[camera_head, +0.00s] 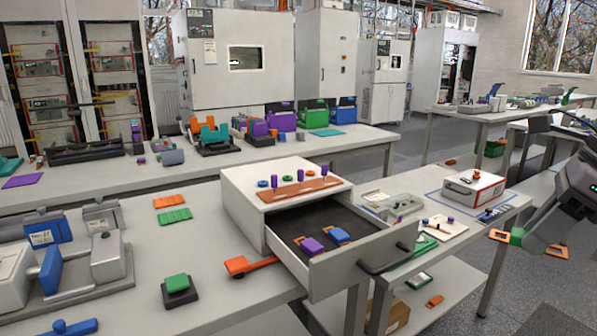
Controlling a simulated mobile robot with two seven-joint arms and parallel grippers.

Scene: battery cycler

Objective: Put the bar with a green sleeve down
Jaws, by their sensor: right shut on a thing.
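The bar with a green sleeve (517,237) is at the right side of the head view. Its orange ends stick out on the left and right of my right gripper (528,243). My right gripper is shut on the bar and holds it in the air, right of the workbench's right end, over the floor. The gripper hides part of the bar's middle. My left gripper is not in view.
A white cabinet (240,205) on the bench has its drawer (345,270) pulled open, with purple and blue pieces inside. Right of it are a clear tray (408,206) and a white box (473,188). An orange-handled tool (250,265) lies left of the drawer.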

